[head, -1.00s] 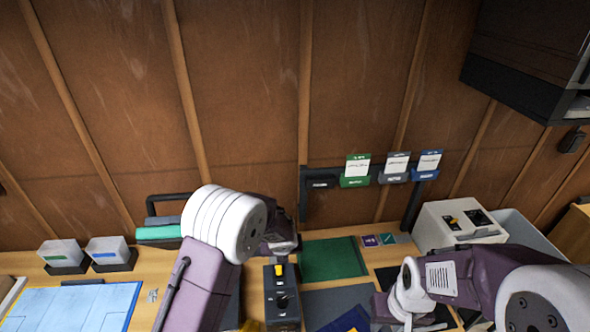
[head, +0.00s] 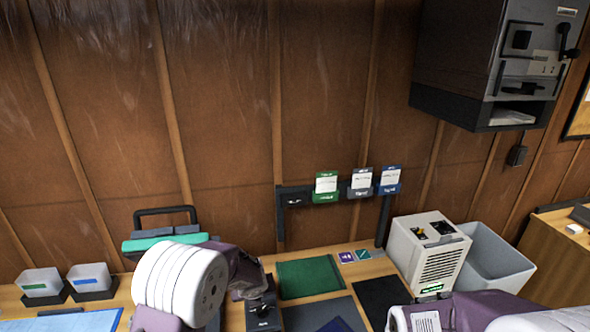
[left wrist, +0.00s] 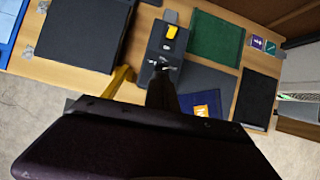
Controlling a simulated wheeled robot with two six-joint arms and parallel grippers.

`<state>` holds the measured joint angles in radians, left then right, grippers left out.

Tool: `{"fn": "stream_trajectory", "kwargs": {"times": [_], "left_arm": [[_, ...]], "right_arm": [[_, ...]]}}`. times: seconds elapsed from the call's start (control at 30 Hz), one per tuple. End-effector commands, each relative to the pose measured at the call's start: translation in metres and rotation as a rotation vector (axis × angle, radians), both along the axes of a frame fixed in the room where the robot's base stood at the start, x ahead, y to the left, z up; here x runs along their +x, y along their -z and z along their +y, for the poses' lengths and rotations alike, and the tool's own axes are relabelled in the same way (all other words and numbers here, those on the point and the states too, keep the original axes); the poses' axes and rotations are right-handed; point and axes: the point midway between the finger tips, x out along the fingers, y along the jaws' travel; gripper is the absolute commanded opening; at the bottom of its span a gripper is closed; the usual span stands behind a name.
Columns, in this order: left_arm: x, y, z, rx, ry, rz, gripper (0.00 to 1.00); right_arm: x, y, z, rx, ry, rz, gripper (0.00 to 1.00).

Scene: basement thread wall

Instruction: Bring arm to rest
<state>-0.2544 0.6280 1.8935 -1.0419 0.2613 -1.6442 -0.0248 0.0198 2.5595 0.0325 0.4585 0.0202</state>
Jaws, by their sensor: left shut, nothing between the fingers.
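My left arm (head: 182,284) comes in at the bottom of the head view, its white joint in front of the workbench. Its gripper is hidden in that view. In the left wrist view my left gripper (left wrist: 161,68) shows as dark fingers, shut and empty, over the lower end of a dark box with a yellow switch (left wrist: 170,33). I cannot tell whether the fingers touch the box. My right arm (head: 470,312) shows only as purple and white links at the bottom right of the head view. Its gripper is out of the picture.
A green mat (head: 310,277) and dark mats lie on the bench. A beige machine (head: 428,250) and a grey bin (head: 490,262) stand right. Two small trays (head: 92,282) stand left. Card holders (head: 360,184) and a dark cabinet (head: 490,65) hang on the wall.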

Motion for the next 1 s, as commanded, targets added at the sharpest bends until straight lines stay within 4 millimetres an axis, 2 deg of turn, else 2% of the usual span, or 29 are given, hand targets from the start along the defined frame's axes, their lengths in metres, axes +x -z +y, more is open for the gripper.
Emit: {"fn": "stream_trajectory", "kwargs": {"times": [0.03, 0.17, 0.27, 0.37, 0.43, 0.53, 0.6, 0.73, 0.83, 0.9, 1.0], "left_arm": [[0.000, 0.008, 0.007, -0.007, -0.020, -0.014, 0.00], [-0.009, 0.012, 0.028, -0.047, -0.115, -0.035, 0.00], [-0.028, 0.020, 0.048, -0.118, -0.271, -0.043, 0.00], [-0.062, 0.037, 0.069, -0.255, -0.561, -0.045, 0.00], [-0.096, 0.055, 0.082, -0.396, -0.864, -0.041, 0.00], [-0.152, 0.079, 0.088, -0.607, -1.372, -0.025, 0.00], [-0.190, 0.091, 0.083, -0.734, -1.755, -0.007, 0.00], [-0.242, 0.103, 0.066, -0.835, -2.364, 0.016, 0.00], [-0.252, 0.106, 0.059, -0.871, -2.641, -0.012, 0.00], [-0.253, 0.106, 0.059, -0.885, -2.728, -0.036, 0.00], [-0.253, 0.106, 0.059, -0.895, -2.772, -0.051, 0.00]], "right_arm": [[0.000, 0.017, 0.000, 0.000, 0.000, 0.000, 0.35], [0.000, 0.045, 0.000, 0.000, 0.000, 0.000, 0.35], [-0.001, 0.070, 0.000, 0.000, 0.000, 0.000, 0.35], [-0.001, 0.099, 0.000, 0.000, 0.000, 0.000, 0.35], [-0.001, 0.121, 0.000, 0.000, 0.000, 0.000, 0.35], [-0.001, 0.141, 0.000, 0.000, 0.000, 0.001, 0.35], [-0.001, 0.145, 0.000, 0.000, 0.000, 0.001, 0.35], [-0.001, 0.138, 0.000, 0.000, 0.000, 0.000, 0.35], [-0.001, 0.138, 0.000, 0.000, 0.000, 0.000, 0.35], [-0.001, 0.138, 0.000, 0.000, 0.000, 0.000, 0.35], [-0.001, 0.138, 0.000, 0.000, 0.000, 0.000, 0.35]]}}
